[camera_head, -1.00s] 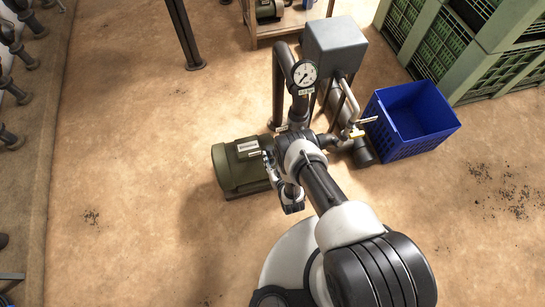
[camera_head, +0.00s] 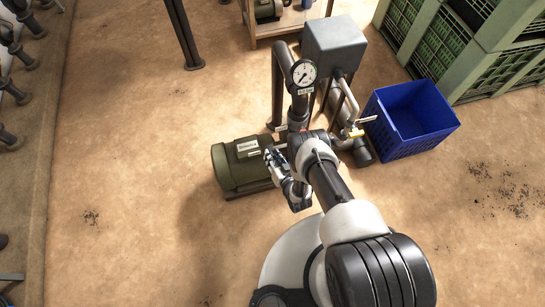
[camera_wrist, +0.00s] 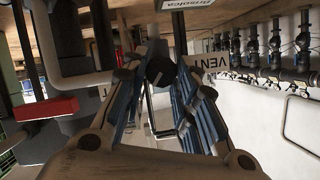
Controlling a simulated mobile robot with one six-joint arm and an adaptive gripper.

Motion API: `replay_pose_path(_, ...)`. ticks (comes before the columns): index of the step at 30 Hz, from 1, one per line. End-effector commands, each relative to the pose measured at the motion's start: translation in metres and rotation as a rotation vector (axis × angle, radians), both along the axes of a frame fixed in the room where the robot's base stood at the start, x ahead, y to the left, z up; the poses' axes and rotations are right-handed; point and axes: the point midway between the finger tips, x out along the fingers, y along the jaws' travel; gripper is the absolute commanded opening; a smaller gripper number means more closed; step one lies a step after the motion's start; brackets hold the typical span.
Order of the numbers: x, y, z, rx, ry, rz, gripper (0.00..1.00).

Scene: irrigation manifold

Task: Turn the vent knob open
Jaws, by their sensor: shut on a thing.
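The vent knob (camera_wrist: 160,72) is a small black round knob in the wrist view, between my fingertips. A white label reading VENT (camera_wrist: 208,62) is just right of it. My gripper (camera_wrist: 158,80) is shut on the knob, with one finger at each side. In the head view my gripper (camera_head: 272,158) reaches in beside the vertical pipe, near the green motor. The knob cannot be made out there.
A pressure gauge (camera_head: 304,73) is on the pipe above my arm. The green motor (camera_head: 233,166) stands left of my gripper. A red block (camera_wrist: 47,108) shows in the wrist view.

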Motion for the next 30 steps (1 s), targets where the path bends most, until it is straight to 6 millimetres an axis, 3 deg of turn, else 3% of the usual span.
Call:
replay_pose_path(5,0.001,0.000,0.000,-0.001,-0.002,0.000,0.03)
replay_pose_path(6,0.001,0.000,0.000,-0.001,-0.002,0.000,0.27)
replay_pose_path(15,0.000,0.000,0.000,-0.003,-0.002,0.000,0.47)
replay_pose_path(25,-0.001,-0.001,0.000,-0.003,0.000,0.001,0.47)
replay_pose_path(30,-0.017,-0.008,0.007,-0.004,0.002,-0.001,0.47)
